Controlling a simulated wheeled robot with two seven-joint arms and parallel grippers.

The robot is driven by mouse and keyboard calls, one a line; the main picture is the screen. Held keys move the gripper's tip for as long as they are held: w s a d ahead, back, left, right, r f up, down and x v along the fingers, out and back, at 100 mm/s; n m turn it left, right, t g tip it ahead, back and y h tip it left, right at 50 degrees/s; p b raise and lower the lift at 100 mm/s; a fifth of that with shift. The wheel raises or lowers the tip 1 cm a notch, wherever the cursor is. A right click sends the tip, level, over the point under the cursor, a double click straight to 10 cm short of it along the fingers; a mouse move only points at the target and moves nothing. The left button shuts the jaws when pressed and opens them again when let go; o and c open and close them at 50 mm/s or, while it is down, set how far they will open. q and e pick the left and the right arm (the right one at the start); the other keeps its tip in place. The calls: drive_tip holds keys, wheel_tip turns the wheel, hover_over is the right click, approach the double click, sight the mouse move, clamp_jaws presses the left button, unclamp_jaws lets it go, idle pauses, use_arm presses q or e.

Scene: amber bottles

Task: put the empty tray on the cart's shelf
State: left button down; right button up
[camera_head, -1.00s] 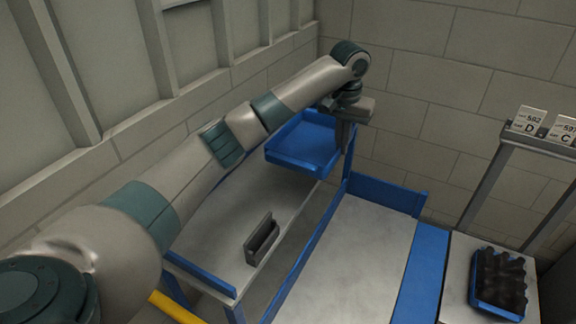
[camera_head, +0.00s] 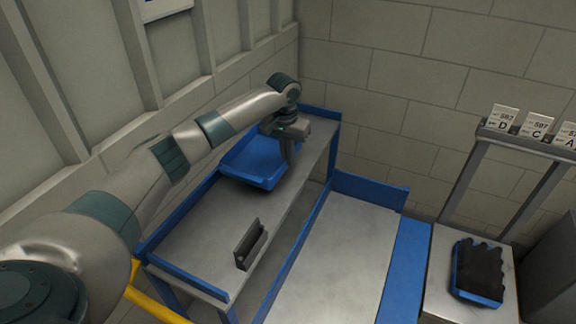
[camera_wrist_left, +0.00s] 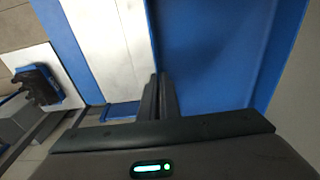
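The empty blue tray (camera_head: 250,165) is over the far half of the grey shelf of the cart (camera_head: 200,232), which has blue edges. I cannot tell whether its underside touches the shelf. My left gripper (camera_head: 289,155) reaches down at the tray's right side. In the left wrist view the fingers (camera_wrist_left: 160,95) are close together at the wall of the tray (camera_wrist_left: 215,50), shut on it. Part of the tray is hidden behind my left arm and gripper. My right gripper is not in view.
A dark slotted holder (camera_head: 250,245) stands on the cart's near half. A grey bench with blue edges (camera_head: 335,245) is to the right, past a narrow gap. A blue tray of dark objects (camera_head: 478,270) and a rack with tags (camera_head: 520,135) are farther right. Walls close off the back and left.

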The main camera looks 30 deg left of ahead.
use_arm(q)
drive_tip(key=shift+f+p, duration=0.35)
drive_tip(key=shift+p, duration=0.05)
drive_tip(key=shift+f+p, duration=0.7)
drive_tip(key=shift+f, duration=0.9)
drive_tip(key=shift+f, duration=0.1)
drive_tip(key=c, duration=2)
unclamp_jaws()
